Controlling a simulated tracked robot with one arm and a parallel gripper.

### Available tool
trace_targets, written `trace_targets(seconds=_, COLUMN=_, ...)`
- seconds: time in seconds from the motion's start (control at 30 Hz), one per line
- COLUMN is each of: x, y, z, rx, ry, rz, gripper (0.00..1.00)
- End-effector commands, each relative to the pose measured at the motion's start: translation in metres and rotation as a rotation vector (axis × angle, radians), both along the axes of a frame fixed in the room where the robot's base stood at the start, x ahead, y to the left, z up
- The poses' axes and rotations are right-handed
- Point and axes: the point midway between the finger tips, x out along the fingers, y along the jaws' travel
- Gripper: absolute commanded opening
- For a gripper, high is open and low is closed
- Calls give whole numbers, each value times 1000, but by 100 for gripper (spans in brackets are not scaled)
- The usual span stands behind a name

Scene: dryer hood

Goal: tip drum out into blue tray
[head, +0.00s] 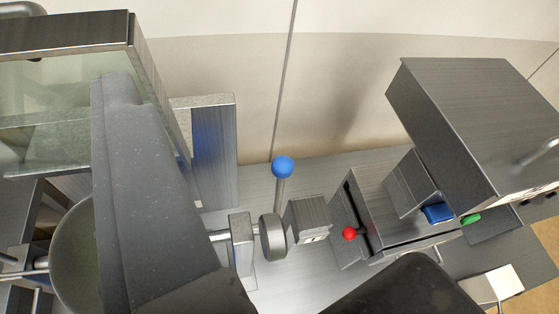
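A rounded greenish drum (72,262) shows at the lower left, partly hidden behind a large dark grey part of my arm or gripper close to the camera. A metal shaft (220,235) runs right from behind that part, through an upright bracket, to a dark round knob (272,237). The drum's mouth and contents are hidden. I cannot make out the blue tray; only a blue sheen shows on an upright metal block (214,150). Dark shapes of mine fill the left centre and bottom right; my fingertips cannot be made out, nor anything held.
A blue ball-topped lever (282,167) stands behind the knob. A red ball (349,233) sits by a metal box. A large metal housing (480,125) overhangs at right, near blue (437,213) and green (470,219) pieces. A glass-sided hood (60,85) is upper left.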

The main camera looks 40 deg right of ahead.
Motion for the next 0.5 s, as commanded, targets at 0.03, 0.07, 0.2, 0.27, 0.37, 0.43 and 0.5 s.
trace_targets(seconds=0.03, x=4, y=-1, z=14, rx=4, ry=13, rz=-2, gripper=49)
trace_targets(seconds=0.07, x=7, y=-3, z=19, rx=7, ry=24, rz=-3, gripper=49)
trace_targets(seconds=0.2, x=26, y=-11, z=40, rx=29, ry=109, rz=-10, gripper=49)
trace_targets(seconds=0.27, x=38, y=-26, z=44, rx=50, ry=169, rz=-16, gripper=49)
trace_targets(seconds=0.37, x=59, y=-42, z=34, rx=84, ry=282, rz=-33, gripper=49)
trace_targets(seconds=0.43, x=72, y=-53, z=24, rx=109, ry=363, rz=-45, gripper=49)
trace_targets(seconds=0.5, x=83, y=-65, z=14, rx=135, ry=440, rz=-59, gripper=49)
